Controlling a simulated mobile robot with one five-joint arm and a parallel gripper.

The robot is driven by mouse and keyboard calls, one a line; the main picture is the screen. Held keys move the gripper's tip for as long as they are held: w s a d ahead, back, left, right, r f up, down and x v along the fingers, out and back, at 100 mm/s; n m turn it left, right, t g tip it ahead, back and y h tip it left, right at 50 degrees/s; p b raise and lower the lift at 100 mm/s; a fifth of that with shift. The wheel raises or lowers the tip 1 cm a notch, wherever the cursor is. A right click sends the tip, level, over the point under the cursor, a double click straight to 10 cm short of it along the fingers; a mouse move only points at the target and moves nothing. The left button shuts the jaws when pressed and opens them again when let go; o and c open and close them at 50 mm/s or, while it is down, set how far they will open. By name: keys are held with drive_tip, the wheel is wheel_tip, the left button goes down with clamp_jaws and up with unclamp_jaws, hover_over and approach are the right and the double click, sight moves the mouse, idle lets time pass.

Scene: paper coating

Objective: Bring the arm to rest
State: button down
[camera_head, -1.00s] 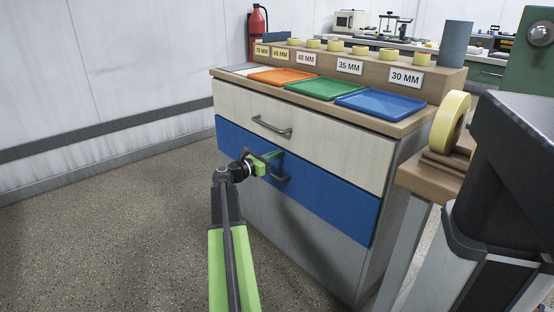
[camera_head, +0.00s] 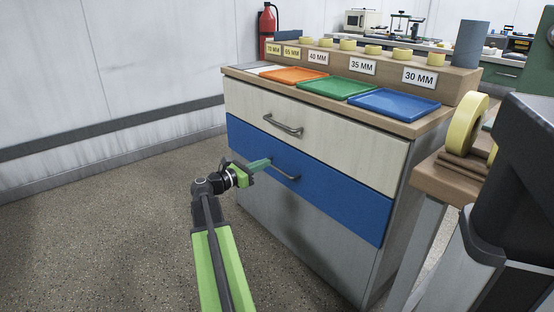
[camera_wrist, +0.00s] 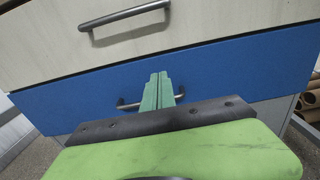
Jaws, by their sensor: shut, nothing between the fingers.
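My gripper (camera_head: 262,164) is at the end of my green and black arm, in front of the blue drawer (camera_head: 330,192) of the cabinet. Its green fingers are together and empty, and they also show in the wrist view (camera_wrist: 159,90). They point toward the dark handle (camera_head: 284,170) of the blue drawer. In the wrist view the fingers overlap the middle of this handle (camera_wrist: 128,105). I cannot tell whether they touch it. The blue drawer looks closed.
Above is a pale drawer (camera_head: 340,136) with a handle (camera_head: 282,126). The cabinet top holds orange (camera_head: 293,75), green (camera_head: 337,88) and blue (camera_head: 394,102) trays. A side table (camera_head: 446,180) with yellow rolls stands at right. The floor (camera_head: 110,225) at left is clear.

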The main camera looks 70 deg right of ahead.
drive_tip(key=shift+v, duration=0.95)
